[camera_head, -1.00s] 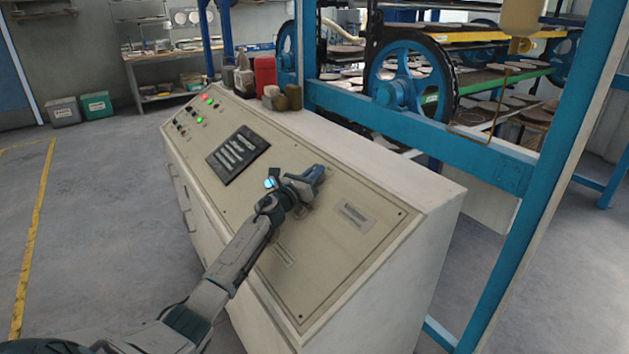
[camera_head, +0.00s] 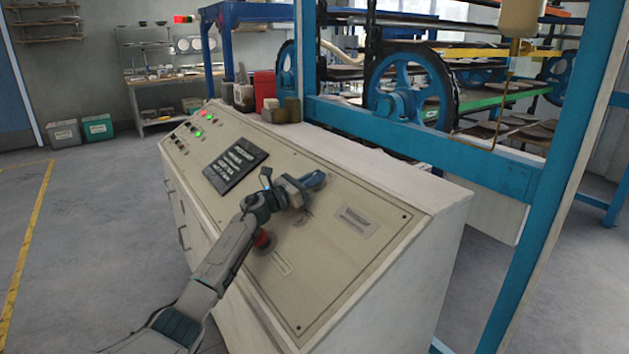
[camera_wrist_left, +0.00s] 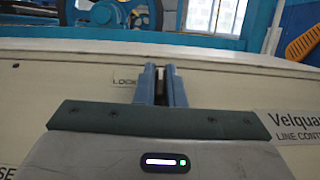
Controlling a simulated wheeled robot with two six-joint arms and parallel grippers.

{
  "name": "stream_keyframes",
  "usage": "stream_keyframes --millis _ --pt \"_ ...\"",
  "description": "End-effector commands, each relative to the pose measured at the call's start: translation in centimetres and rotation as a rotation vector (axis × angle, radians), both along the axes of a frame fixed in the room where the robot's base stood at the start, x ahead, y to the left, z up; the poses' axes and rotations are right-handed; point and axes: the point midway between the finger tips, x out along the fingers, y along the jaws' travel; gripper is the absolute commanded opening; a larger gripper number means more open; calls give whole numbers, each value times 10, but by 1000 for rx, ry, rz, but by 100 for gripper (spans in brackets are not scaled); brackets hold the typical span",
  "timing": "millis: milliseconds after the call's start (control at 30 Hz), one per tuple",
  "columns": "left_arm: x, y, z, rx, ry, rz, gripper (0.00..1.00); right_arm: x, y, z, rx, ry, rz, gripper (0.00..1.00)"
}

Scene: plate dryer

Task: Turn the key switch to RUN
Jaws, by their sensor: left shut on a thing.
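My left gripper (camera_head: 316,180) is at the sloped face of the control console (camera_head: 385,262), right of the black label plate. Its two blue-grey fingers show in the left wrist view (camera_wrist_left: 160,76), close together around a small dark piece, which appears to be the key of the key switch. The fingers and wrist hide most of the key and switch, so its angle cannot be read. A label reading "LOCK" (camera_wrist_left: 124,77), partly covered, is just left of the fingers. No RUN mark is visible. My right gripper is not in view.
A red mushroom button (camera_head: 263,240) is close below my left wrist. A black plate (camera_head: 236,167) and lit buttons (camera_head: 197,134) are further left. Jars and a red can (camera_head: 265,90) stand on the console top. A blue frame post (camera_head: 550,180) rises at right.

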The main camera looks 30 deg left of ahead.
Motion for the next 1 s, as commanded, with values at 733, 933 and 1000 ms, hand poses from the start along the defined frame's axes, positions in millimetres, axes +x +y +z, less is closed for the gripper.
stream_keyframes --millis 733,933,1000 --pt "-12 6 -6 4 0 3 31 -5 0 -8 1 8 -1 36" --pt "-39 17 -14 3 1 2 31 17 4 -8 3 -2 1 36" --pt "-48 21 -16 3 1 2 31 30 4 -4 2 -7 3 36"
